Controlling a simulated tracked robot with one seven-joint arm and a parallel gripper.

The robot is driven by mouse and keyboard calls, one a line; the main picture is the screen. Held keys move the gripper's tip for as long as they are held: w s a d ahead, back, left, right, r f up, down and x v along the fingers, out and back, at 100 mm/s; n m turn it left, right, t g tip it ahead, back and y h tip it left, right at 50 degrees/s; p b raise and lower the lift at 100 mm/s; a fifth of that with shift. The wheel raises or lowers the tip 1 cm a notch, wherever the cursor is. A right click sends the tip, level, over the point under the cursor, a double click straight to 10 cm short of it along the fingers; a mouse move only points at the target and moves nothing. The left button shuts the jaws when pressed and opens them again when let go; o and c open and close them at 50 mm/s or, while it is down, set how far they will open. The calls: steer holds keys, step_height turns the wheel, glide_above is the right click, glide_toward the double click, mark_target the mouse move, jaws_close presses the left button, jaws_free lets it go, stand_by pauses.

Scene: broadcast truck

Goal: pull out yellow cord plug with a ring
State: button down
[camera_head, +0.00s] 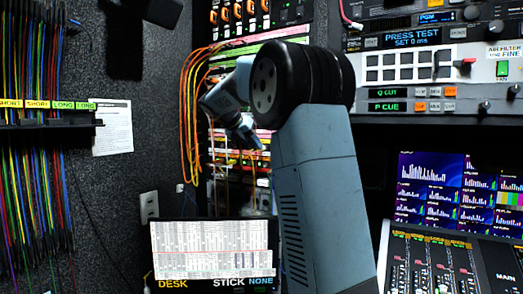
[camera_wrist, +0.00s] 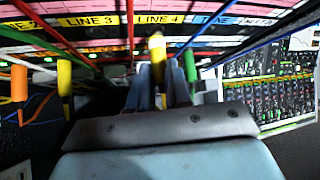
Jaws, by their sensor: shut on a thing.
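In the wrist view, my gripper (camera_wrist: 159,74) reaches up to the patch panel (camera_wrist: 115,43). Its two fingers are closed around a yellow cord plug (camera_wrist: 157,48) below the LINE 4 label. The plug's end stands out between the fingertips; a ring on it cannot be made out clearly. A second yellow plug (camera_wrist: 64,78) hangs to the left, apart from the gripper. In the head view, my arm bends in front of the panel, and my gripper (camera_head: 246,134) is small there, with the held plug not distinguishable.
In the wrist view, a green plug (camera_wrist: 190,66) sits close to the right finger, and an orange plug (camera_wrist: 18,82) is at far left. Red, green and blue cords cross near the gripper. A monitor (camera_head: 213,248) stands below the panel; an audio desk (camera_head: 435,262) is at right.

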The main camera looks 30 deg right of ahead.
steer(key=shift+s+a, duration=0.35)
steer(key=shift+a, duration=0.25)
steer(key=shift+s+a, duration=0.35)
steer(key=shift+a, duration=0.2)
stand_by(1.3)
steer(key=shift+s+a, duration=0.45)
steer(key=shift+a, duration=0.2)
steer(key=shift+s+a, duration=0.45)
steer(key=shift+a, duration=0.2)
steer(key=shift+a, duration=0.1)
steer(key=shift+s+a, duration=0.45)
steer(key=shift+a, duration=0.15)
steer(key=shift+s+a, duration=0.4)
steer(key=shift+a, duration=0.2)
